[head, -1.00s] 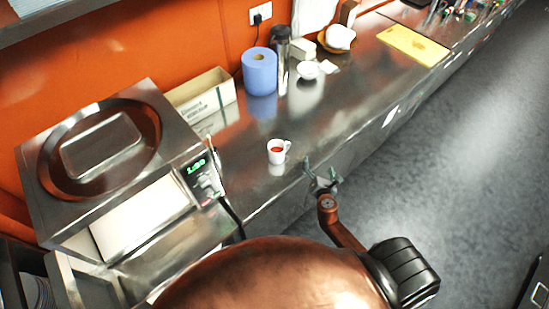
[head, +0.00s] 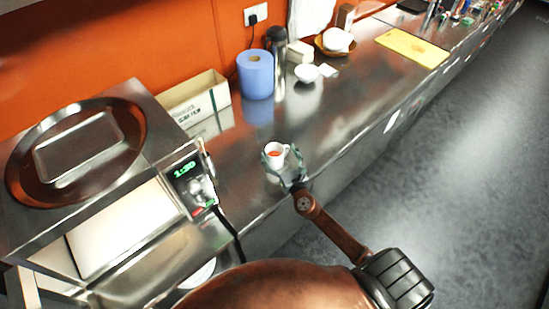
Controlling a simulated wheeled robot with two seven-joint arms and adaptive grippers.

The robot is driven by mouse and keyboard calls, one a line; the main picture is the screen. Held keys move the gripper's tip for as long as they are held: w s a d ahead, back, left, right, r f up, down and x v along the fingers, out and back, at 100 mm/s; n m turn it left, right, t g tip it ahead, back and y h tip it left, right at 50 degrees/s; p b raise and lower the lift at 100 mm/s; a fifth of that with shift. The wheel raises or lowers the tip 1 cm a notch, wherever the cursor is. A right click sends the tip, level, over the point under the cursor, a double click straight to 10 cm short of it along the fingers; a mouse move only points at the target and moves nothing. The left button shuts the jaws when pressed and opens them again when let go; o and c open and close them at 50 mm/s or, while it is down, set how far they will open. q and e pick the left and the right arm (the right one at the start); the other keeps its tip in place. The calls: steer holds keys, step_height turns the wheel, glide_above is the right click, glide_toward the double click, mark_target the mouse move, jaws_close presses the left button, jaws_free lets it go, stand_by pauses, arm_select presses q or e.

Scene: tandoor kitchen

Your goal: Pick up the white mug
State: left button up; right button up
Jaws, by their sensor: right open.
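The white mug (head: 275,150) stands upright on the steel counter (head: 320,125) near its front edge, with something red-orange inside. My right gripper (head: 281,159) is open at the near side of the mug. Its fingers lie to the left and right of the mug's lower part, and they partly hide its base and handle side. I cannot tell whether the fingers touch it. My left gripper is not in view.
A steel machine with a lit green display (head: 185,170) stands left of the mug. Behind are an open cardboard box (head: 200,104), a blue paper roll (head: 255,75), a dark-topped flask (head: 277,50) and a white bowl (head: 306,74). A yellow board (head: 412,47) lies farther right. The counter around the mug is clear.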

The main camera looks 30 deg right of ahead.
mark_target(274, 144)
steer(key=w, duration=0.4)
steer(key=w+d, duration=0.1)
steer(key=w, duration=0.1)
steer(key=shift+w+d, duration=0.1)
steer(key=shift+w, duration=0.2)
steer(key=shift+c, duration=0.4)
